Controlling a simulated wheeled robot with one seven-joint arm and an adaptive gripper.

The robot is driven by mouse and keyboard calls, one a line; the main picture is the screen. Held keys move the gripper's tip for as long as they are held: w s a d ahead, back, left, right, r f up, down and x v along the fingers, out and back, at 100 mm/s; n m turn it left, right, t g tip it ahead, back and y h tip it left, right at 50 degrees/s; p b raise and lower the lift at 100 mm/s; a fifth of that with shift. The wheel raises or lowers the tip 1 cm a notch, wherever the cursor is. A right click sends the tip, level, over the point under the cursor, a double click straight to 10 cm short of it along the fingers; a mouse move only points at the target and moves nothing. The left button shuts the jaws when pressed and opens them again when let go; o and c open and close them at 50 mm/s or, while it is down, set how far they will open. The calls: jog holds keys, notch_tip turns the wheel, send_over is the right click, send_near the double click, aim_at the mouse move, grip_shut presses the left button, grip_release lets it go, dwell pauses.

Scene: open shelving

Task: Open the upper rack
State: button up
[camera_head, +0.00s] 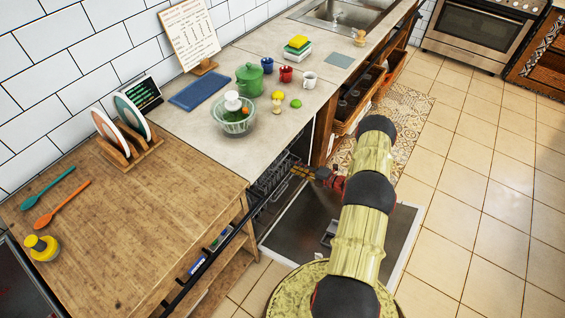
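The dishwasher stands open under the counter, with its door (291,222) folded down flat over the floor. The upper rack (270,177), a grey wire rack, shows just below the counter edge, at the dishwasher's mouth. Only a small part of it is visible; the rest lies under the counter. My gripper (301,171) is at the front of the rack, on its right side, pointing left into the opening. Its fingertips look close to the rack, but I cannot tell whether they touch it. The fingers are too small to show whether they are open or shut.
A wooden counter (110,235) with a dark front rail (205,268) stands left of the dishwasher. The stone counter above holds a colander (234,121), a green pot (250,80) and cups. Open shelves with baskets (350,112) stand at the right.

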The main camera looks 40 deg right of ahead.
jog(key=b+x, duration=0.2)
jog(key=x, duration=0.5)
jog(key=shift+w+a, duration=0.15)
jog(key=shift+w, duration=0.1)
jog(key=c, duration=0.4)
grip_shut()
jog(key=shift+f, duration=0.1)
